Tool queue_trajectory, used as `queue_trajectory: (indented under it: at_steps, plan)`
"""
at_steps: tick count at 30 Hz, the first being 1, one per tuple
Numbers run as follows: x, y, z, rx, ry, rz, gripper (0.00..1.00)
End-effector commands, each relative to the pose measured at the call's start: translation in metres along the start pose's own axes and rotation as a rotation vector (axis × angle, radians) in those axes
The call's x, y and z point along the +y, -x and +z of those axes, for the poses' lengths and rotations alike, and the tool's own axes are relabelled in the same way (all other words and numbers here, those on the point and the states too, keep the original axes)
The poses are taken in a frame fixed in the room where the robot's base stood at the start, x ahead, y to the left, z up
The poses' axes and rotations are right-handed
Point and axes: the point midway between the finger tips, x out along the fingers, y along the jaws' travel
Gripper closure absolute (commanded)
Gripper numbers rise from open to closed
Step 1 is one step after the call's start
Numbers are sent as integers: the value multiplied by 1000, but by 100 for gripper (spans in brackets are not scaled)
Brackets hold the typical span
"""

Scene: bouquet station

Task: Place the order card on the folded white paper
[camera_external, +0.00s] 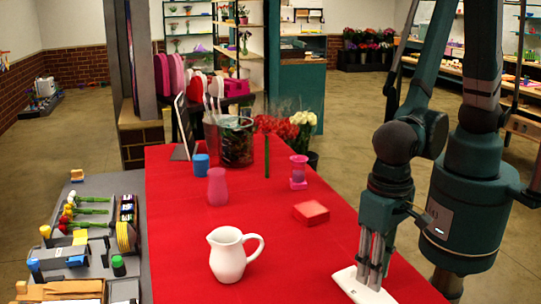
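A flat white piece (345,279) lies on the red tabletop at the front right, with a small dark mark near its front edge. It looks like the folded white paper; I cannot make out the order card as a separate thing on it. My gripper (369,283) points straight down over this white piece, with its fingertips at or just above the surface. The fingers look close together and hide part of the white piece. Whether they hold a thin card cannot be seen.
A white pitcher (228,256) stands left of my gripper. A red box (310,213) lies behind it. A pink cup (217,187), a blue cup (201,167), a pink vase (298,173) and a dark bucket (235,142) stand farther back. The red table (310,265) is clear between pitcher and gripper.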

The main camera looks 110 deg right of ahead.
Motion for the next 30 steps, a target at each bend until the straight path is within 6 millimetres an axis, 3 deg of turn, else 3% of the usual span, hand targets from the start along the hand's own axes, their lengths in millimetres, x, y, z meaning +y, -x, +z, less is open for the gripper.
queue_trajectory:
  at_steps: [30]
  plan:
    - [0, 102, 0, 0, 0, 0, 76]
